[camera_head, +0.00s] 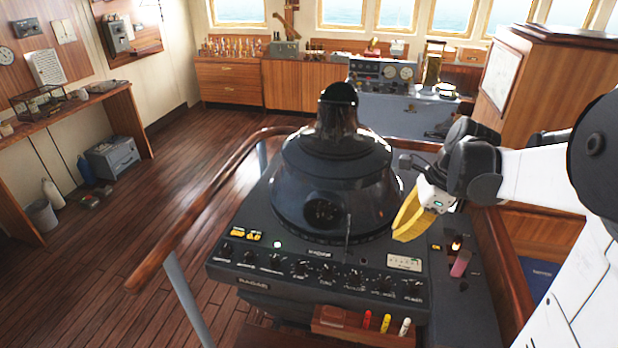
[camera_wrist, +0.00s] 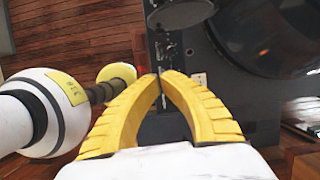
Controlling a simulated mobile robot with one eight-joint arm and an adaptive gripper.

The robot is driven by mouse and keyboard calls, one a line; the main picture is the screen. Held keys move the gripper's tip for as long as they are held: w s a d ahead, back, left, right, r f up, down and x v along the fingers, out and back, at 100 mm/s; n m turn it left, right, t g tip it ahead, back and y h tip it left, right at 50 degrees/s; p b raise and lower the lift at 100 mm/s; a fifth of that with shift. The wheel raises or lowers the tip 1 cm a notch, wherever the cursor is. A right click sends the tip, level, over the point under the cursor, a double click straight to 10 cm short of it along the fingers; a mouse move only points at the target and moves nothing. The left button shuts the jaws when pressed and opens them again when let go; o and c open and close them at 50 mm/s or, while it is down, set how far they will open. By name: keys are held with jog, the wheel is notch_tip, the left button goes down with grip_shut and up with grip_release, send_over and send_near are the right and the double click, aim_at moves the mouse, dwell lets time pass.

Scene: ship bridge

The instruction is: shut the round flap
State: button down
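The dark domed radar housing (camera_head: 338,180) stands on the console, with a round opening (camera_head: 325,212) low on its front. The round flap (camera_head: 348,232) seems to be the thin dark piece at the opening's right side, seen edge-on and standing out from the dome. In the wrist view, a dark rounded disc at the top edge is probably this flap (camera_wrist: 182,13); its hinge is not clear. My gripper (camera_head: 402,236) is right of the dome and flap, above the console's right part, apart from the flap. Its yellow fingers (camera_wrist: 161,74) meet at the tips, with nothing held.
The console's front panel (camera_head: 320,277) carries several knobs and a lit lamp. A small holder (camera_head: 362,328) with coloured pens is at its front edge. A wooden rail (camera_head: 190,235) curves round the left side. The space in front of the opening, above the panel, looks clear.

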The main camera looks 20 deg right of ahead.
jog(key=w+a+f+b, duration=0.1)
jog(key=w+a+f, duration=0.1)
jog(key=f, duration=0.3)
jog(key=w+a+f+b, duration=0.1)
jog(key=w+a+f, duration=0.1)
jog(key=a+f, duration=0.2)
jog(key=shift+f, duration=0.35)
jog(key=shift+m, duration=0.3)
jog(key=shift+a+m, duration=0.3)
jog(key=shift+a, duration=0.2)
